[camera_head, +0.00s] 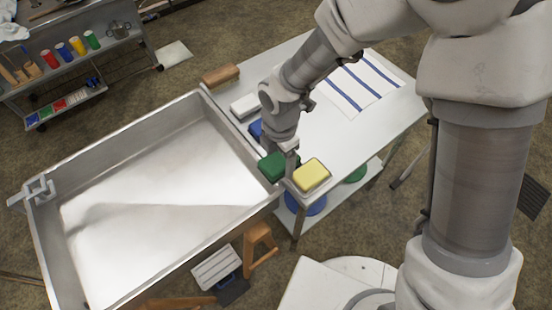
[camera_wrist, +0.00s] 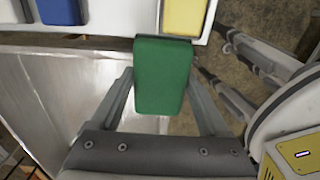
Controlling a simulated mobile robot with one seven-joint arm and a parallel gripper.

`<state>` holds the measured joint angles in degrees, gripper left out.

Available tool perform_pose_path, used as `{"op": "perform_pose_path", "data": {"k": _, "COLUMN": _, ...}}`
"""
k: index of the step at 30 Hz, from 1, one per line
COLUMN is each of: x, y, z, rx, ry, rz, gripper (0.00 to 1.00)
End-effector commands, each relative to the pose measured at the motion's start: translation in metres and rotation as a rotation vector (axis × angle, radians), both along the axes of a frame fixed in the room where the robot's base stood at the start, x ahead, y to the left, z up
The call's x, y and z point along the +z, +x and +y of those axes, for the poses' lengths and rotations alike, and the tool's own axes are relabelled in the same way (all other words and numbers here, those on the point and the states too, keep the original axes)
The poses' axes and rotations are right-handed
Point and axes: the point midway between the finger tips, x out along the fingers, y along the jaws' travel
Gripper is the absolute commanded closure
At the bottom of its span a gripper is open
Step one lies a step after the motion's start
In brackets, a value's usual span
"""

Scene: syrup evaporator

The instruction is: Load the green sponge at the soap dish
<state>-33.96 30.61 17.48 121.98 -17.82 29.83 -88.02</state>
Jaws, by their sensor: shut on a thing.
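My gripper (camera_head: 284,157) is shut on the green sponge (camera_head: 271,167) at the near left corner of the white table. In the wrist view the sponge (camera_wrist: 163,78) sits between the two fingers, its far end overlapping the table edge. I cannot tell whether it touches the table. A yellow sponge (camera_head: 312,174) lies just right of it on a pale base. A blue sponge (camera_head: 256,131) is behind, partly hidden by my arm. A white block-like item (camera_head: 245,106) lies farther back along the table's left edge; I cannot tell whether it is the soap dish.
A large metal evaporator pan (camera_head: 150,200) adjoins the table (camera_head: 335,140) on the left. A wooden block (camera_head: 220,76) and a blue-striped cloth (camera_head: 358,82) lie at the table's back. Wooden stools stand below. A cart with coloured cups (camera_head: 78,46) is at the far left.

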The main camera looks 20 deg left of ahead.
Motion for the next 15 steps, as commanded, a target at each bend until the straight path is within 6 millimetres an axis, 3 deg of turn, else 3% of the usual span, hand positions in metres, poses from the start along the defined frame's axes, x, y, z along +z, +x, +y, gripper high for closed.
{"op": "perform_pose_path", "data": {"k": 9, "x": -0.007, "y": 0.049, "z": -0.056, "rx": -0.007, "ry": -0.001, "rz": 0.0, "gripper": 0.66}}
{"op": "perform_pose_path", "data": {"k": 15, "x": -0.012, "y": 0.059, "z": -0.069, "rx": -0.002, "ry": 0.0, "rz": -0.001, "gripper": 0.66}}
